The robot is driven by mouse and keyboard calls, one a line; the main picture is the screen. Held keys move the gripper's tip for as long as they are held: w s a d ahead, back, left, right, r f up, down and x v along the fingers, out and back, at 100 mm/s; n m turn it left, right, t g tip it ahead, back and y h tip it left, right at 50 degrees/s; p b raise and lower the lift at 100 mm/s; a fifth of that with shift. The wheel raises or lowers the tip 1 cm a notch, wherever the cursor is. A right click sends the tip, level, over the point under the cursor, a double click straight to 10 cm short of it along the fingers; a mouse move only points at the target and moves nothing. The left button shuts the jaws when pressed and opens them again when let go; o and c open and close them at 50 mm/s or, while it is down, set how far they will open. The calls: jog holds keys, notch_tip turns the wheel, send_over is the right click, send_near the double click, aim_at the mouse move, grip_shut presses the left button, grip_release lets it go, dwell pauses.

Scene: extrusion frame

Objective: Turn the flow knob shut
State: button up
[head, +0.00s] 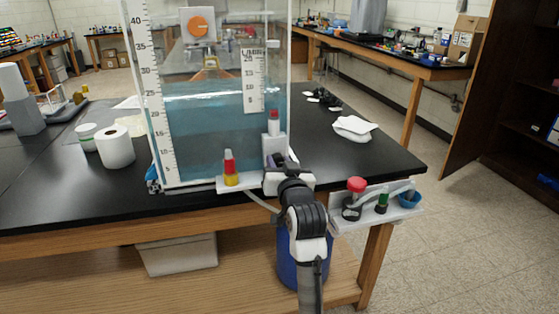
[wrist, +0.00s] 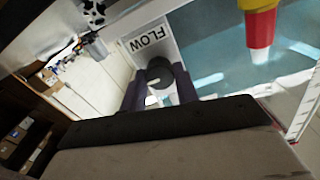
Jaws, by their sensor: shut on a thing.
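In the head view my gripper (head: 281,162) reaches the white plate (head: 274,144) at the front right corner of the clear water tank (head: 205,115). My gripper hides the knob there. The knob's turn angle cannot be told.
A red and yellow bottle (head: 230,168) stands on a small white shelf left of my gripper. A white side shelf (head: 340,220) at right holds a red-capped jar (head: 355,190), a green-topped vial and a blue cup. A blue bin (head: 288,262) is below.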

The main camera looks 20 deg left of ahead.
jog(key=shift+f, duration=0.1)
dwell(0.5)
jog(key=o, duration=1)
jog(key=shift+s+d, duration=0.1)
jog(key=b+v, duration=0.2)
jog(key=v, duration=1.1)
jog(key=shift+s+d+b, duration=0.2)
jog(key=shift+s+b, duration=0.05)
jog(key=shift+b, duration=0.1)
